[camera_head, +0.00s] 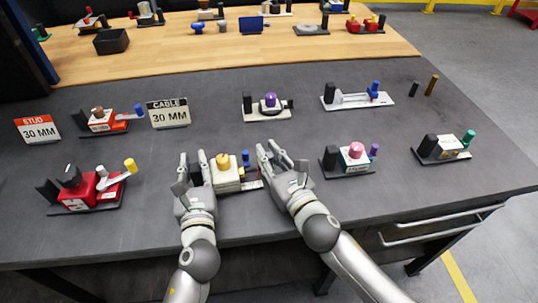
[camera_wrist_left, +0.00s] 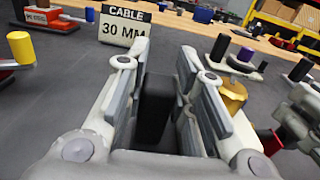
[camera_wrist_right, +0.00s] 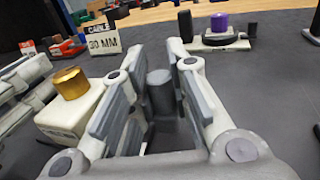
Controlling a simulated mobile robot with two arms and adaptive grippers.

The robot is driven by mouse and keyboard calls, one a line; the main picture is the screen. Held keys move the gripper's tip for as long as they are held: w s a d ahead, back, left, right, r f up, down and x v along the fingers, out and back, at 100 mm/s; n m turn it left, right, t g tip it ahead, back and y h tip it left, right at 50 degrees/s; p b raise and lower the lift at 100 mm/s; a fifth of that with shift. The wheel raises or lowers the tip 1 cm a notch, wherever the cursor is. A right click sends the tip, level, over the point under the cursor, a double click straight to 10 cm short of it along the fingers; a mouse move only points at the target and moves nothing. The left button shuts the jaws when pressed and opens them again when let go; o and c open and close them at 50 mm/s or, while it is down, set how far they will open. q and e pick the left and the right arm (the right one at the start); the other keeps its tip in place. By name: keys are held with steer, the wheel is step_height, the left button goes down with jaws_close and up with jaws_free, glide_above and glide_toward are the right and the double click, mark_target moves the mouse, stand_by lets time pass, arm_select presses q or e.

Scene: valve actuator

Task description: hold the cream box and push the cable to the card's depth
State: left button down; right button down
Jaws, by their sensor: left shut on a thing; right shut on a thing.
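The cream box (camera_head: 228,177), with a gold knob (camera_head: 222,160) on top, sits on a fixture near the table's front. Its knob also shows in the right wrist view (camera_wrist_right: 70,83). My left gripper (camera_head: 194,160) is at the box's left end, shut on a black block (camera_wrist_left: 156,110). The cable's run into the box is hidden. The CABLE card (camera_head: 168,113) reads 30 MM and stands at the back left.
A red-box fixture (camera_head: 85,187) stands to the left and a pink-knobbed one (camera_head: 352,160) close to my right gripper. A purple-knobbed fixture (camera_head: 268,106) stands behind. A STUD card (camera_head: 38,129) is at far left. Bare table separates the fixtures.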

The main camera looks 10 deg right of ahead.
mark_target(258, 175)
arm_select(q)
steer(key=shift+a+f, duration=0.1)
arm_select(e)
steer(key=shift+a, duration=0.1)
steer(key=shift+s+a, duration=0.1)
steer(key=shift+a, duration=1.4)
steer(key=c, duration=1.3)
jaws_free()
steer(key=shift+c, duration=0.2)
steer(key=shift+s+d, duration=0.1)
steer(key=v, duration=1.2)
